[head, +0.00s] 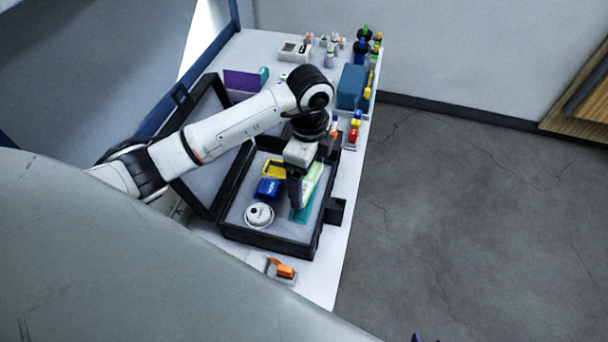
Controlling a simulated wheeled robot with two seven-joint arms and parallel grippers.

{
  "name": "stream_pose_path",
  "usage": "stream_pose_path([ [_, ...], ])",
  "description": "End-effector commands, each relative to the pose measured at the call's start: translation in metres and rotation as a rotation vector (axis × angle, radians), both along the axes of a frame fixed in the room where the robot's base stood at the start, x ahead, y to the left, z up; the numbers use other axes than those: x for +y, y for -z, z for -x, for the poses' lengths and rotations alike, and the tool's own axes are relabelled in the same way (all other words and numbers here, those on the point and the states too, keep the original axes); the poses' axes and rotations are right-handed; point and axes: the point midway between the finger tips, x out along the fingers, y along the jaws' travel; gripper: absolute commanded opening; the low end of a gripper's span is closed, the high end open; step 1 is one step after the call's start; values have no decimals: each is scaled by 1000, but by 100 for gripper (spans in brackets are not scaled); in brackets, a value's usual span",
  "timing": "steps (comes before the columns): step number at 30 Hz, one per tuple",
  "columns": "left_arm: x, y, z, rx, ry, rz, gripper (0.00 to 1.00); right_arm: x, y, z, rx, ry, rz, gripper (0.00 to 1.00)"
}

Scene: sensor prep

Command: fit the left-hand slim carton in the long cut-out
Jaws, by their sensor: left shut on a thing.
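My left gripper (296,192) points down over the right part of an open black case (268,240) with grey foam. It is shut on a slim carton (313,181), pale green and white, which shows just to the right of the fingers. A teal strip (302,214), which looks like the floor of the long cut-out, shows below and beside the carton. The gripper hides part of both, so I cannot tell whether the carton is inside the cut-out or just above it. My right gripper is not in view.
The foam also holds a white round device (259,215), a blue item (269,189) and a yellow item (273,168). The case's lid stands open on the left. Orange parts (285,271) lie in front. A blue box (351,87) and several small bottles stand at the back.

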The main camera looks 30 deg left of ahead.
Motion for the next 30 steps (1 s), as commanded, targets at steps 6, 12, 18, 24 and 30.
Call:
stream_pose_path([
  [6,9,8,2,-2,-143,1,69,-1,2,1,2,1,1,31],
  [12,9,21,3,-1,-146,1,69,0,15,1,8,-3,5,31],
  [18,9,39,3,-1,-144,1,69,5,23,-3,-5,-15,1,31],
  [24,9,45,3,-1,-143,1,69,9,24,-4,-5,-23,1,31],
  [30,9,44,3,-1,-142,1,69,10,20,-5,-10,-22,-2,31],
])
